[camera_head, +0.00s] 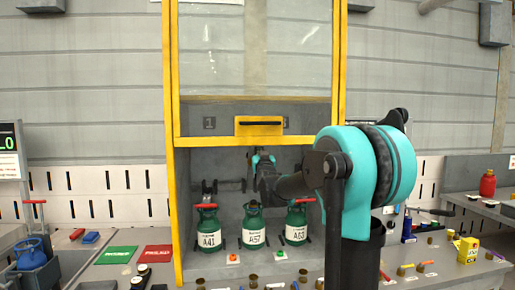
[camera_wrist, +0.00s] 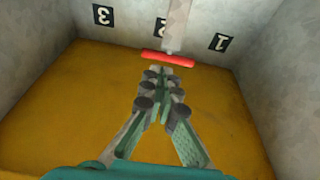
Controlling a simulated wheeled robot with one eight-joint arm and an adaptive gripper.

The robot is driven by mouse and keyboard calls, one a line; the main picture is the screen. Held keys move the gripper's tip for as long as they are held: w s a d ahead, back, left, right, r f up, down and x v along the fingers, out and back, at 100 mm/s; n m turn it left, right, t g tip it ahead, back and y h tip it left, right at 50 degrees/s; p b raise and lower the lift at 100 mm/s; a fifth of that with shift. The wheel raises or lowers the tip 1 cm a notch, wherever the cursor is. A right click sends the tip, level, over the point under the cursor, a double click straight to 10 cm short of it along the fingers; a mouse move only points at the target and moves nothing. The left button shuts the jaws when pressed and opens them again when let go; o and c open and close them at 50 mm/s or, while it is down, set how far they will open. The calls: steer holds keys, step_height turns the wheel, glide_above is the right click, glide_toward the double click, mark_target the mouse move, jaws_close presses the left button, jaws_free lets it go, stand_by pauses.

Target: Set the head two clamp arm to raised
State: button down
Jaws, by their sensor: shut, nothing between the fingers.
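The head two clamp arm shows in the wrist view as a grey bar (camera_wrist: 178,25) ending in a red crosswise handle (camera_wrist: 167,58), between the upside-down plates 3 and 1. My gripper (camera_wrist: 164,82) is shut and empty, its tips just short of the red handle in the picture; I cannot tell whether they touch. In the head view my wrist (camera_head: 262,160) reaches into the yellow-framed cabinet above the middle green cylinder A57 (camera_head: 253,229). It hides the middle clamp arm there. Red handles show low over cylinders A41 (camera_head: 209,232) and A03 (camera_head: 296,228).
The yellow-framed glass door (camera_head: 255,60) is up, its handle bar (camera_head: 258,126) above my arm. The cabinet's grey walls (camera_wrist: 265,60) stand close on both sides. Small buttons and knobs line the bench front. A blue cylinder (camera_head: 28,255) stands at far left.

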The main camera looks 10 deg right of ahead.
steer(key=s+f+n+g+y, duration=0.1)
steer(key=s+f+g, duration=0.3)
steer(key=s+f, duration=0.8)
steer(key=s+f+g, duration=0.4)
steer(key=s+f, duration=0.4)
steer(key=f, duration=0.7)
steer(key=s+d+f+g, duration=0.1)
steer(key=s+f+g, duration=0.3)
steer(key=s+f, duration=0.6)
steer(key=s+d+f+m+g+h, duration=0.1)
steer(key=s+f+g, duration=0.4)
steer(key=s+f, duration=0.5)
steer(key=s+d, duration=0.1)
steer(key=s, duration=0.5)
steer(key=shift+d, duration=0.15)
